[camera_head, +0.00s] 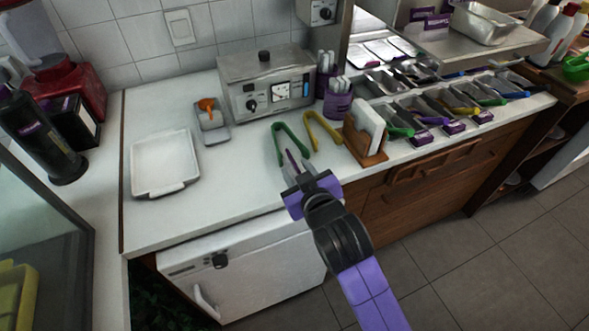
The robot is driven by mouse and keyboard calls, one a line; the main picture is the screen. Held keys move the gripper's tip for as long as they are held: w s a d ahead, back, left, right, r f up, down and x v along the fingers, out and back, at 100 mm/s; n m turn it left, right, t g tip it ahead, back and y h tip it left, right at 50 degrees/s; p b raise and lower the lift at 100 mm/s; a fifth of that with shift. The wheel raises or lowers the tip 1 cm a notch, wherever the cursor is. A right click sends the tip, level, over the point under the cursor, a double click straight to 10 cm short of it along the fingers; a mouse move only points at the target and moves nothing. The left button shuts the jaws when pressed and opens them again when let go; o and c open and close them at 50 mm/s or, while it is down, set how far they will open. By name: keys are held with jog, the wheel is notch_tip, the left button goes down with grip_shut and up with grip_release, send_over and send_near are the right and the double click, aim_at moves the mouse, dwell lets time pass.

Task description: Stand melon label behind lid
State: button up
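My gripper (296,168) is above the white counter, near the open ends of the green tongs. A thin dark purple piece shows at its fingertips, but I cannot tell whether it is held or whether the fingers are open. Small purple labels stand along the front of the topping trays at the right, such as one label (420,138) and another (453,127). Their writing is too small to read, so I cannot tell which is melon. A white tray-like piece (160,162) lies flat at the left of the counter; I cannot tell whether it is the lid.
Green tongs (279,140) and yellow tongs (322,129) lie on the counter (240,180). A wooden holder with white cards (367,143) stands right of them. A metal appliance (266,85) and purple cups stand behind. The counter between the white piece and green tongs is clear.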

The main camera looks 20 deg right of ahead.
aim_at(295, 165)
jog(key=x, duration=0.5)
jog(key=shift+d, duration=0.25)
grip_shut()
